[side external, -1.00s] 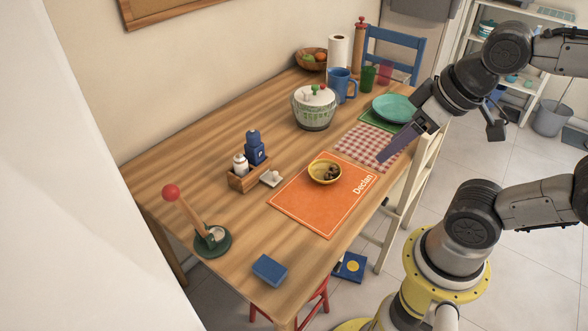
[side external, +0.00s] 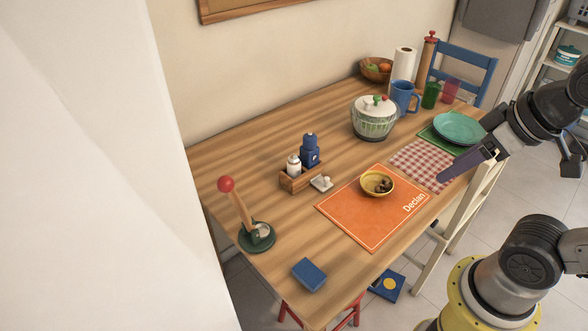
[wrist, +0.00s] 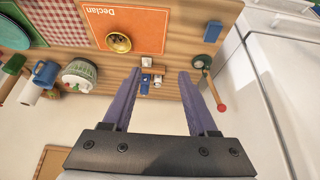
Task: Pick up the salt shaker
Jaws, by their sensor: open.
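The likely salt shaker, a small white shaker with a grey top (side external: 293,166), stands upright in a wooden caddy (side external: 300,181) on the table. My gripper (side external: 440,178) is above the table's right side, over the checkered placemat, well apart from the caddy. In the wrist view my gripper (wrist: 160,72) has its two purple fingers spread with nothing held between them. The white shaker (wrist: 157,80) and the blue one (wrist: 145,86) appear small and distant between the fingers.
A yellow bowl (side external: 377,184) sits on the orange placemat (side external: 372,220). A salad spinner (side external: 374,118) stands behind. A red-knobbed wooden-handled item (side external: 240,210) rises at front left, with a blue block (side external: 309,274) nearby.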

